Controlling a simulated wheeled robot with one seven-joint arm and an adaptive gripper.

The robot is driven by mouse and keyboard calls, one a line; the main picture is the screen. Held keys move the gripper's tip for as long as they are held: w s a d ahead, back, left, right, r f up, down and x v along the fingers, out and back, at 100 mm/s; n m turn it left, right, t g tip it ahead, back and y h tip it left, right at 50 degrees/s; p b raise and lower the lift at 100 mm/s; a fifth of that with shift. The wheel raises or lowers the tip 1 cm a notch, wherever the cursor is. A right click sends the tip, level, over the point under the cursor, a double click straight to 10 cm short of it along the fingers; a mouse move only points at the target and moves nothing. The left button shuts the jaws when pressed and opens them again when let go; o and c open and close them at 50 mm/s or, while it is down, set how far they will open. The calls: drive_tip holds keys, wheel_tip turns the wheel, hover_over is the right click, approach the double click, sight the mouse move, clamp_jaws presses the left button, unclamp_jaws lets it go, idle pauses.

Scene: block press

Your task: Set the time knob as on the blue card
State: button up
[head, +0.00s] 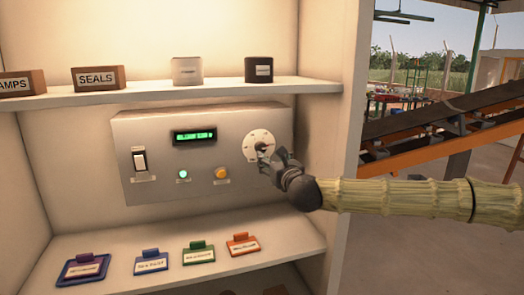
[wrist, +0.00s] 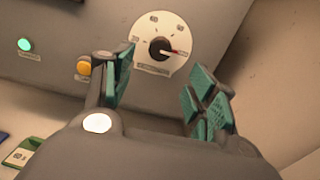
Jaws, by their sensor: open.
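The time knob, a black knob (wrist: 159,49) with a red pointer on a round white dial (wrist: 141,32), is on the grey press panel. In the wrist view its pointer points right and slightly down. In the head view the dial (head: 258,137) is partly covered by my gripper (head: 271,158). My gripper is open, its teal-padded fingers (wrist: 161,85) apart just below and in front of the knob, with nothing between them. The blue card (head: 151,263) lies on the lower shelf, second from left; its writing is too small to read.
Purple (head: 83,269), green (head: 198,253) and orange (head: 243,244) cards lie on the same shelf. The panel has a switch (head: 139,160), a green light (head: 183,174), an orange button (head: 221,173) and a green display (head: 195,136). The cabinet's right wall (head: 342,120) stands close to my arm.

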sight(262, 148)
drive_tip(key=p+x, duration=0.5)
drive_tip(key=x, duration=0.5)
drive_tip(key=shift+w+a+r, duration=0.1)
drive_tip(key=shift+w, duration=0.3)
drive_tip(key=shift+c, duration=0.5)
drive_tip(key=c, duration=0.9)
